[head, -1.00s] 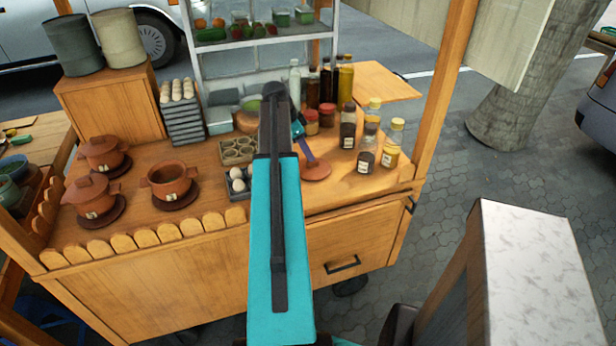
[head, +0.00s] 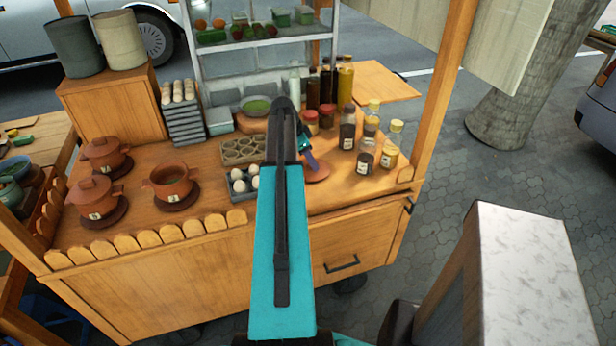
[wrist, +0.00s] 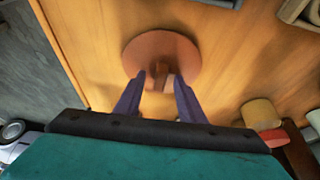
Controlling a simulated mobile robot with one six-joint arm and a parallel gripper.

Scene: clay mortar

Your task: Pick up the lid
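The lid is a round terracotta disc with a small knob, lying flat on the wooden cart counter. It shows in the head view (head: 318,174) and at the upper middle of the wrist view (wrist: 160,50). My gripper (wrist: 159,80) is open, its two purple fingers over the near part of the lid, one on each side of the knob. Gaps show between the fingers and the knob. In the head view my gripper (head: 311,164) points down at the lid, partly hidden by my arm.
A lidless terracotta pot (head: 170,183) and two lidded pots stand at the left. An egg tray (head: 243,183) lies left of the lid. Sauce jars (head: 366,160) stand close on its right, tall bottles (head: 345,85) behind. The counter's front edge is near.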

